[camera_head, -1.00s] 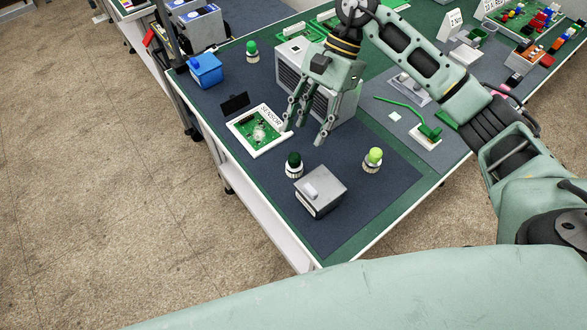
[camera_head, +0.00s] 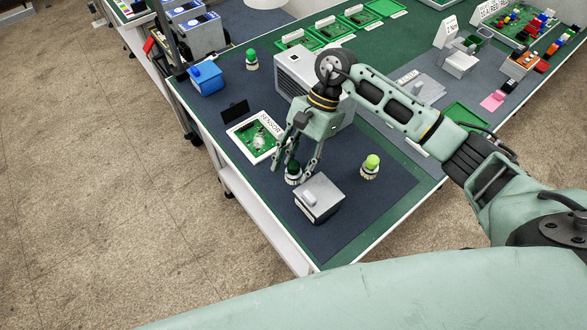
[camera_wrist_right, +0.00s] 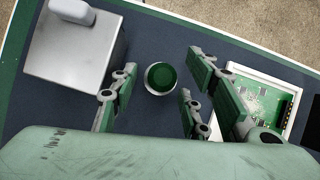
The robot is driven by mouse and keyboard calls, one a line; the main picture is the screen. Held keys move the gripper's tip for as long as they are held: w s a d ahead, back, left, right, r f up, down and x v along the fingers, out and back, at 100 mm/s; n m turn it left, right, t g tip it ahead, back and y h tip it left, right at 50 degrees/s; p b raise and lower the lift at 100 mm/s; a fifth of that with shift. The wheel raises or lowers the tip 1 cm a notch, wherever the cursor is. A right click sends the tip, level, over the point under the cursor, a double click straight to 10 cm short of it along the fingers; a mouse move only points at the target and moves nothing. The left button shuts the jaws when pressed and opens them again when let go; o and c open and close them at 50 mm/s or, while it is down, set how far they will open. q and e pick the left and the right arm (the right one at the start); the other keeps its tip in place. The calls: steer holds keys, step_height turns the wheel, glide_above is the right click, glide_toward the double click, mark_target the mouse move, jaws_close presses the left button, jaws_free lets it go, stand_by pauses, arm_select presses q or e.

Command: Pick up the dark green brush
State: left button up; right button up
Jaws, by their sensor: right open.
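The dark green brush (camera_head: 293,174) stands upright on the dark mat, with a dark round top and a pale bristled base. In the right wrist view its round top (camera_wrist_right: 160,78) shows from above, between the spread fingers. My right gripper (camera_head: 297,167) is open, pointing down around the brush in the head view. The fingers (camera_wrist_right: 157,95) appear on both sides of the brush in the wrist view, and I see no clear contact. My left gripper is not in view.
A grey box (camera_head: 319,199) stands close beside the brush. The white-framed sensor board (camera_head: 235,132) lies on the other side. A light green brush (camera_head: 370,167), another green brush (camera_head: 252,60) and a blue box (camera_head: 207,78) stand apart. A large grey machine (camera_head: 290,75) is behind my gripper.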

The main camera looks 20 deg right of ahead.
mark_target(292, 164)
steer(key=shift+c, duration=0.6)
steer(key=c, duration=0.9)
steer(key=shift+r+b, duration=0.3)
steer(key=shift+r, duration=0.15)
steer(key=r+b, duration=0.1)
steer(key=a+r, duration=0.1)
steer(key=r, duration=0.1)
steer(key=shift+s+r+b, duration=0.15)
steer(key=shift+r+b, duration=0.15)
steer(key=shift+b, duration=0.05)
steer(key=s+a+r+b, duration=0.1)
steer(key=a+r, duration=0.1)
steer(key=a, duration=0.1)
steer(key=s+a+r, duration=0.1)
steer(key=a+r, duration=0.1)
steer(key=a, duration=0.1)
steer(key=s+a+r+b, duration=0.1)
steer(key=a+r, duration=0.1)
steer(key=a, duration=0.2)
steer(key=shift+s+r+b, duration=0.3)
